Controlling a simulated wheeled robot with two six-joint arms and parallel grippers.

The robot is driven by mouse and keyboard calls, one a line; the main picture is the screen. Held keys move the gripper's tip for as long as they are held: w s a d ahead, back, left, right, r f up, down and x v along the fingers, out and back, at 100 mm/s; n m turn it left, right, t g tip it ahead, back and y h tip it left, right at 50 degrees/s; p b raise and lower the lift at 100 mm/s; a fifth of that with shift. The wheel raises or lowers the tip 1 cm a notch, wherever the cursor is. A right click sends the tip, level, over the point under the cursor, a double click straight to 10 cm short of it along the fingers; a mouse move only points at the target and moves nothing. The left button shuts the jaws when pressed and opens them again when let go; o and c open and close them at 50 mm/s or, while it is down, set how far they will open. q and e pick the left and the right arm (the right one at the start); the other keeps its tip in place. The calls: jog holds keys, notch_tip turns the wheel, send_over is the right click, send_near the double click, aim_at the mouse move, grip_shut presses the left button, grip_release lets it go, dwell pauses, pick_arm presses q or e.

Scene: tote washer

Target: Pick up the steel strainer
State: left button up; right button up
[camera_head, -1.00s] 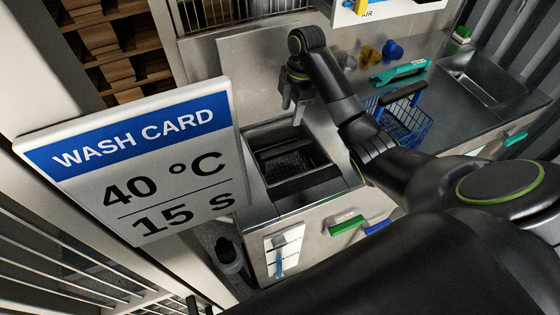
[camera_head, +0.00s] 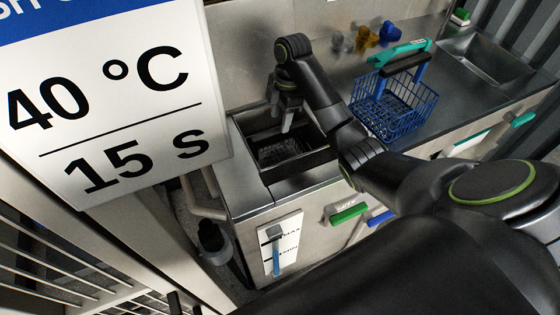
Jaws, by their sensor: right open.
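The steel strainer (camera_head: 280,152) appears as a dark mesh shape low inside a square well (camera_head: 262,170) in the steel counter. Its outline is hard to make out in the shadow, and I cannot tell its handle or rim. My right gripper (camera_head: 287,122) points down over the well, its fingers apart and seemingly empty. The fingertips are near the well's opening; I cannot tell whether they touch anything. My right arm crosses the picture from the lower right. My left gripper is not in view.
A wash card (camera_head: 110,100) covers the upper left. A blue wire basket (camera_head: 395,108) with a teal-handled tool (camera_head: 400,52) stands right of my arm. Coloured knobs (camera_head: 367,38) sit on the back wall. A sink (camera_head: 485,60) lies far right. A level gauge (camera_head: 282,250) is on the counter front.

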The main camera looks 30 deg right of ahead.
aim_at(279, 135)
jog(key=shift+a+f+b, duration=0.15)
jog(key=shift+f+b, duration=0.35)
jog(key=shift+f, duration=0.45)
jog(key=shift+s+a+f+p, duration=0.15)
jog(key=shift+f+p, duration=0.05)
jog(key=shift+f, duration=1.1)
jog(key=shift+s+a+f+p, duration=0.1)
jog(key=shift+a+f+p, duration=0.1)
jog(key=shift+f, duration=1.05)
jog(key=shift+c, duration=0.3)
jog(key=shift+d, duration=0.1)
grip_shut()
jog(key=shift+r, duration=0.1)
